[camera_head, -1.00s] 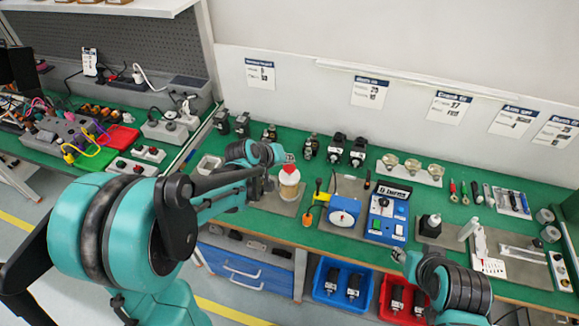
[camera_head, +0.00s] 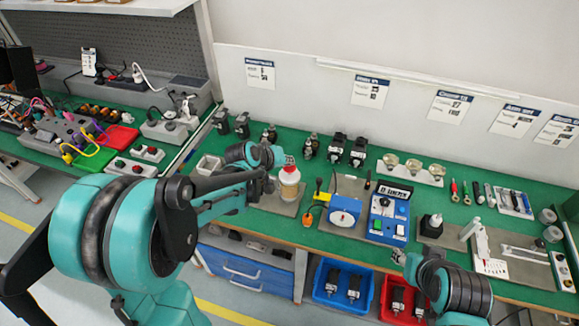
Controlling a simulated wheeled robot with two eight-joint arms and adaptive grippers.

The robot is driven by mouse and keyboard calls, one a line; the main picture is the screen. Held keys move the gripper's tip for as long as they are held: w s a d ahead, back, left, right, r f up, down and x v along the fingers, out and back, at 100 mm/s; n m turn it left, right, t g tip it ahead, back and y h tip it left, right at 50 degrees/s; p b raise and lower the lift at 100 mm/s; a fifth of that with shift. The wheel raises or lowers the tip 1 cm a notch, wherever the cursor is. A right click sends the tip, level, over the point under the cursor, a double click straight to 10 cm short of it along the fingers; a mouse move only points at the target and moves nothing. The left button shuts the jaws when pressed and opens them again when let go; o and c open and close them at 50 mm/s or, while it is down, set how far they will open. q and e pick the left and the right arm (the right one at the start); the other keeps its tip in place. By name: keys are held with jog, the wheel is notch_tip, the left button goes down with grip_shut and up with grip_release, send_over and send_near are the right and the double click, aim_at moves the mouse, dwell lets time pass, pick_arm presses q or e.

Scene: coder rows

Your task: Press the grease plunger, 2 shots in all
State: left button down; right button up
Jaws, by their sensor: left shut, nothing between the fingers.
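The grease pot (camera_head: 289,190), a pale, amber-tinted container with a red and white plunger top (camera_head: 290,162), stands upright on a grey mat near the middle of the bench. My right arm comes in at the lower right. Its gripper (camera_head: 398,256) shows only in small part at the bench's front edge, and its jaws cannot be made out.
Dark motor-like parts (camera_head: 347,150) stand behind. Blue (camera_head: 325,293) and red (camera_head: 386,309) bins sit below the front edge.

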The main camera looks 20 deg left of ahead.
aim_at(288, 168)
pick_arm(q)
jog(key=shift+f+b, duration=0.55)
jog(key=shift+f, duration=0.1)
dwell(0.3)
jog(key=shift+r, duration=0.15)
jog(key=shift+r+p, duration=1.05)
jog(key=shift+r, duration=0.1)
notch_tip(288, 168, up, 5)
jog(key=p, duration=0.4)
dwell(0.6)
